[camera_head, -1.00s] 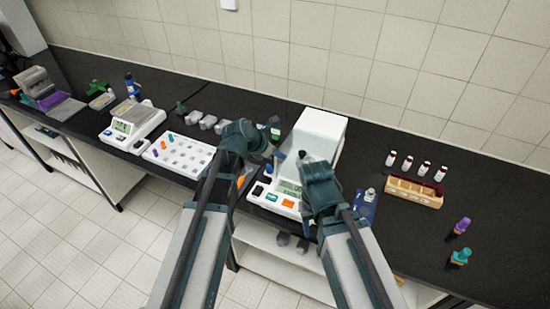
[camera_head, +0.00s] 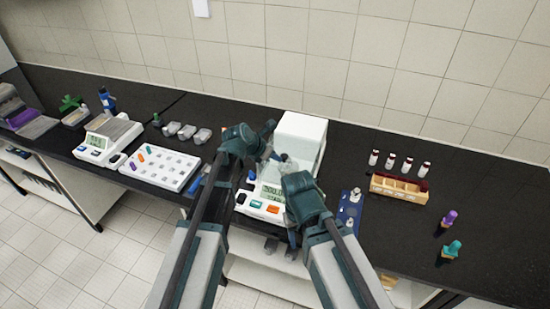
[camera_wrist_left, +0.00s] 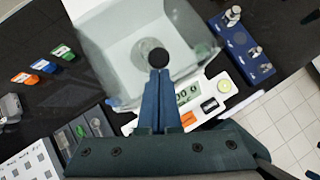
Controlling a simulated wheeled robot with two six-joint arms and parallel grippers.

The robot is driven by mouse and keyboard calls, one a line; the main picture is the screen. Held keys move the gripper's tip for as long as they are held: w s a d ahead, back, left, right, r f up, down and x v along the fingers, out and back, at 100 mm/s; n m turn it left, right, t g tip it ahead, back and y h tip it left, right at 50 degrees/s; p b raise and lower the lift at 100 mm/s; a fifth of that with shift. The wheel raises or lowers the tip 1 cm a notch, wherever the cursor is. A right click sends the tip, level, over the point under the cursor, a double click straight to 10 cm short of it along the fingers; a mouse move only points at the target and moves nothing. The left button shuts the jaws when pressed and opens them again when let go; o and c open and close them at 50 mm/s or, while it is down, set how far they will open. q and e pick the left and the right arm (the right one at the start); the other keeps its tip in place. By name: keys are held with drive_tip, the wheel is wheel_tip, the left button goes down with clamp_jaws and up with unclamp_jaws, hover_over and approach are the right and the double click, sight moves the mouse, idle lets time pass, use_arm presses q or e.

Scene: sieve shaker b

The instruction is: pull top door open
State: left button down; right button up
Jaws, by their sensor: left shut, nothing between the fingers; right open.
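A white boxy balance (camera_head: 302,138) with a display and coloured buttons stands on the black bench; it also shows in the left wrist view (camera_wrist_left: 105,45). Its draft chamber has a pale, see-through top with a round black knob (camera_wrist_left: 159,57). My left gripper (camera_head: 270,152) is at the chamber's left side in the head view. In the left wrist view its blue fingers (camera_wrist_left: 160,75) are shut together, empty, with their tips at the knob; whether they touch it I cannot tell.
A blue rack (camera_head: 350,208) with metal weights stands right of the balance. Farther right are a wooden vial rack (camera_head: 399,189) and several vials. A white tray (camera_head: 160,167) and a second balance (camera_head: 108,138) stand to the left. The bench at far right is mostly clear.

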use_arm(q)
approach(289, 140)
drive_tip(key=w+d+f, duration=0.2)
drive_tip(key=w+d, duration=0.1)
drive_tip(key=w+d+f, duration=0.1)
drive_tip(key=shift+w+d, duration=0.4)
drive_tip(key=shift+r, duration=0.1)
drive_tip(key=s+a, duration=0.1)
drive_tip(key=s+a+r+p, duration=0.1)
drive_tip(key=s+a, duration=0.1)
drive_tip(key=shift+s+a, duration=0.25)
drive_tip(key=shift+s+r+p, duration=0.15)
drive_tip(key=shift+r+p, duration=0.35)
drive_tip(key=shift+s+r+p, duration=0.15)
drive_tip(key=shift+r+p, duration=0.35)
drive_tip(key=p+v, duration=0.5)
drive_tip(key=v, duration=0.2)
drive_tip(key=shift+a, duration=0.35)
use_arm(e)
wheel_tip(289, 140, up, 8)
drive_tip(key=d, duration=0.1)
drive_tip(key=shift+s+r, duration=0.15)
